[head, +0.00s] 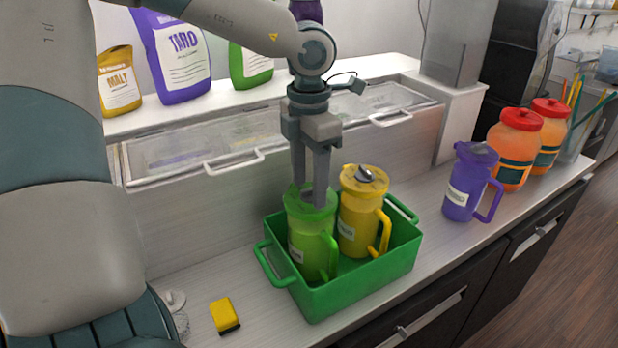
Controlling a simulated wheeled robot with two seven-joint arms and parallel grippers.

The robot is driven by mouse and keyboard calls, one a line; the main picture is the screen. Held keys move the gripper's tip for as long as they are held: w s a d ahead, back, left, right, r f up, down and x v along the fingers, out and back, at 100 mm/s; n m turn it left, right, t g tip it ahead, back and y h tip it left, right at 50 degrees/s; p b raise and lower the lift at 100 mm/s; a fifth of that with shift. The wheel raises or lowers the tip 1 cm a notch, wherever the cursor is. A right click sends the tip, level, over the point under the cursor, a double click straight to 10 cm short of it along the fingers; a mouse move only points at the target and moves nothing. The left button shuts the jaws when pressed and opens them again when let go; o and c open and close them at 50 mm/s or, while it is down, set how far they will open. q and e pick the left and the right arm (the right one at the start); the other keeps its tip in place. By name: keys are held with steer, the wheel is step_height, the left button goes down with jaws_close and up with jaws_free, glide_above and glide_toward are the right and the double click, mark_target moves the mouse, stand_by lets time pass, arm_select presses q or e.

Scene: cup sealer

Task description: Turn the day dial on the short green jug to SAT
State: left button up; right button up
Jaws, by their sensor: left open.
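The green jug (311,240) stands upright in a green crate (340,297), at its left side, with its handle toward the right. A pale label shows low on its left side. My left gripper (311,196) points straight down over the jug's lid, with its two fingers apart at the lid's top. The fingers cover the day dial, so I cannot read its setting or tell whether they touch it. A yellow jug (356,228) with a grey dial on its lid stands beside the green jug in the same crate. My right gripper is not in view.
A purple jug (465,185) and orange jars with red lids (514,150) stand to the right on the counter. A yellow sponge (225,314) lies left of the crate. Lidded bins (200,155) run behind, with powder bags (180,62) above.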

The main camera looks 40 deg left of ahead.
arm_select(q)
steer(key=c, duration=1)
steer(key=shift+c, duration=0.2)
